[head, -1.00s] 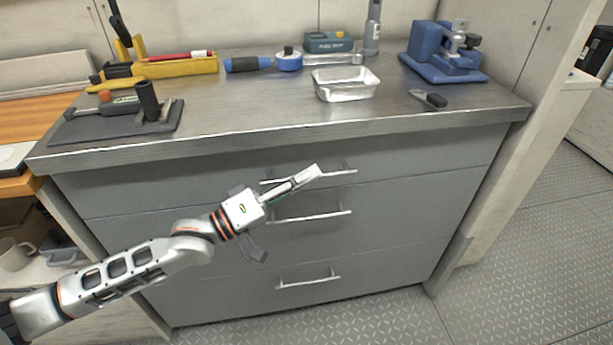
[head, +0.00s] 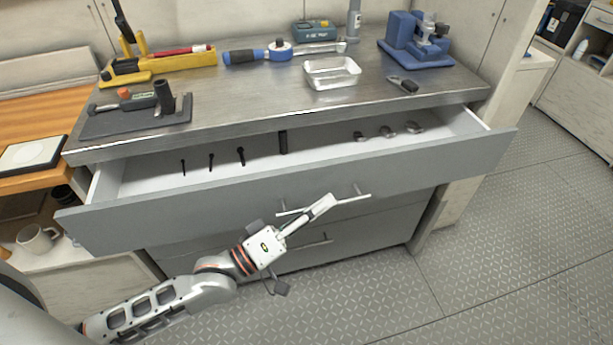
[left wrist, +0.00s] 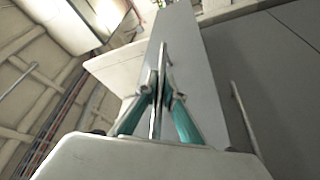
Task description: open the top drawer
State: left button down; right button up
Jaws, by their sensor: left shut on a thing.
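The top drawer (head: 230,196) of the grey cabinet is pulled well out in the head view, its white inside showing. Its bar handle (head: 352,199) runs across the front. My left gripper (head: 322,208) is shut on the handle near the middle of the drawer front. In the left wrist view the fingers (left wrist: 160,100) close around the handle bar (left wrist: 162,70). Several dark tools lie at the left and middle of the drawer, and small metal rings (head: 388,131) at the right. My right gripper is not in view.
The worktop holds a metal tray (head: 332,72), a blue vise (head: 415,42), a yellow holder (head: 165,66) and a dark board (head: 135,116). Lower drawers below are shut; one lower handle (head: 312,242) shows under my gripper. Patterned floor (head: 480,230) at the right is clear.

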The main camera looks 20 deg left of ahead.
pick_arm(q)
jog(key=s+d+p, duration=0.4)
jog(key=s+d, duration=0.5)
jog(key=s, duration=0.5)
jog(key=shift+s+d, duration=0.15)
jog(key=shift+d, duration=0.2)
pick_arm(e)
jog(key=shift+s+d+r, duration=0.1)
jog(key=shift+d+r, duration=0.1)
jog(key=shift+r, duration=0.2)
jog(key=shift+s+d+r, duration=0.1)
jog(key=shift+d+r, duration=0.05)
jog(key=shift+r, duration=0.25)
pick_arm(q)
jog(key=c, duration=2.2)
grip_release()
jog(key=shift+o, duration=0.2)
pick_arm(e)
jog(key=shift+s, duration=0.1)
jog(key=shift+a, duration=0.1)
pick_arm(q)
jog(key=v, duration=1.2)
jog(key=shift+f, duration=0.1)
